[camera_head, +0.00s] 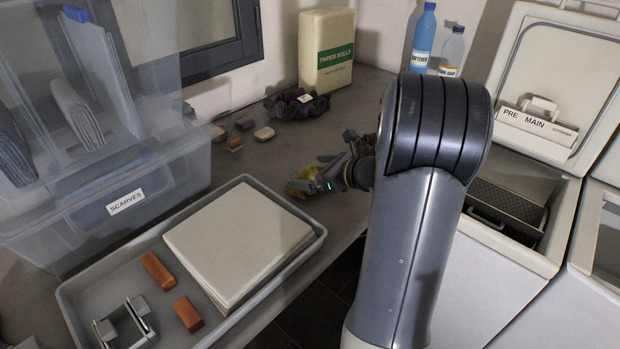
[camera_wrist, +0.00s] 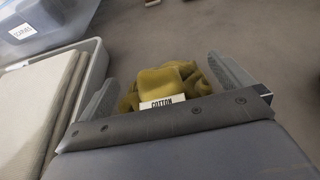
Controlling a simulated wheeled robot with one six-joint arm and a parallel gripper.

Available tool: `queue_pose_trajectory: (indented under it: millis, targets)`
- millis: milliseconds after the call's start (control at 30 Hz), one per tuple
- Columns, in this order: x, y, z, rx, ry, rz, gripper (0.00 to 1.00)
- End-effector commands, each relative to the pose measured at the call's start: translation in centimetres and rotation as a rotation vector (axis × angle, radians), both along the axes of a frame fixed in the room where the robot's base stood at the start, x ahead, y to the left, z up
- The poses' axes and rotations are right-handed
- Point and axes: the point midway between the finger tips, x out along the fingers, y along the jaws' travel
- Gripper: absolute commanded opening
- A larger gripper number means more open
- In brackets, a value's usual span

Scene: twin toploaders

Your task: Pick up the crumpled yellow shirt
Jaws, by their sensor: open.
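The crumpled yellow shirt (camera_wrist: 158,82) lies on the grey counter, with a white tag reading COTTON (camera_wrist: 162,102) on its near side. My gripper (camera_wrist: 168,88) is open, with one finger on each side of the shirt in the wrist view. I cannot tell whether the fingers touch the cloth. In the head view the shirt (camera_head: 304,178) shows as a small yellow patch beside my gripper (camera_head: 318,178), beyond the tray. Part of it is hidden there by my gripper and arm.
A grey tray (camera_head: 75,290) holding pale boards (camera_head: 235,240) and brown blocks is close at left. A clear SCARVES bin (camera_head: 125,200) stands behind it. Dark crumpled cloth (camera_head: 296,104) and a paper rolls pack (camera_head: 327,48) are farther back. An open toploader (camera_head: 520,245) is at right.

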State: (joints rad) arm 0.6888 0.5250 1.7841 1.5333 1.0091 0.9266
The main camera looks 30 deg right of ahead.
Motion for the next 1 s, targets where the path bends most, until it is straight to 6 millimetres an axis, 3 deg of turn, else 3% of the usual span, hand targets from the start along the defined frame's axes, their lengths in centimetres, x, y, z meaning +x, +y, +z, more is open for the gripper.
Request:
queue_pose_trajectory:
  millis: [367,1000]
  targets:
    - [0.88,0.43,-0.45,0.0,0.001,-0.001,0.98]
    - [0.79,0.46,-0.65,0.0,0.005,0.0,0.46]
